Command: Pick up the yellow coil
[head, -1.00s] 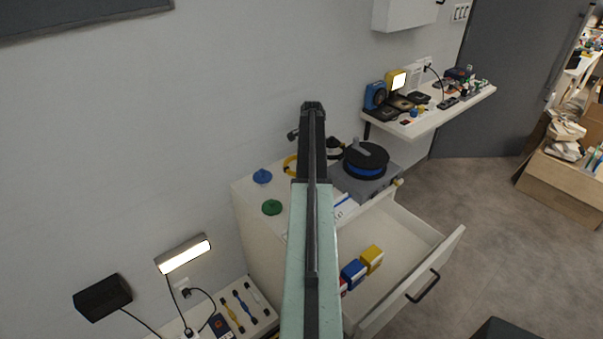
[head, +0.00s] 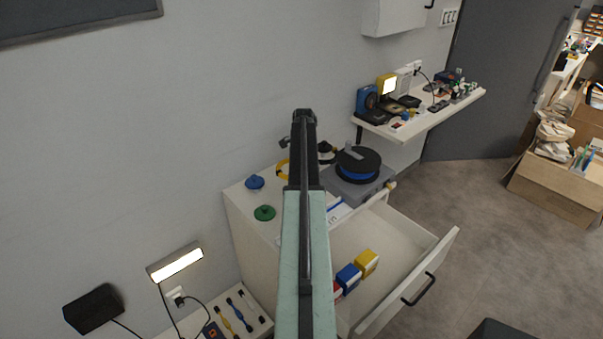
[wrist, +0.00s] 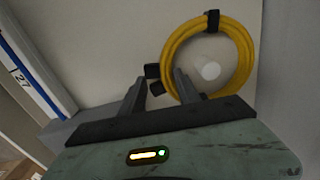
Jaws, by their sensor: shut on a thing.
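The yellow coil (wrist: 246,60) is a ring of several yellow loops with black ties, at the upper right of the wrist view. My gripper (wrist: 158,82) is at its left side, with its fingers shut on the coil there. A pale round peg-like end shows inside the ring; I cannot tell whether the coil touches it. In the head view a yellow arc of the coil (head: 281,171) shows above the cabinet top, left of my arm, which hides the rest. My fingertips are hidden in the head view.
The white cabinet (head: 240,214) has an open drawer (head: 400,235) with small blue and yellow boxes. Blue (head: 254,183) and green (head: 264,213) knobbed discs and a black reel (head: 358,163) are on top. A wall shelf (head: 440,117) with devices stands beyond.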

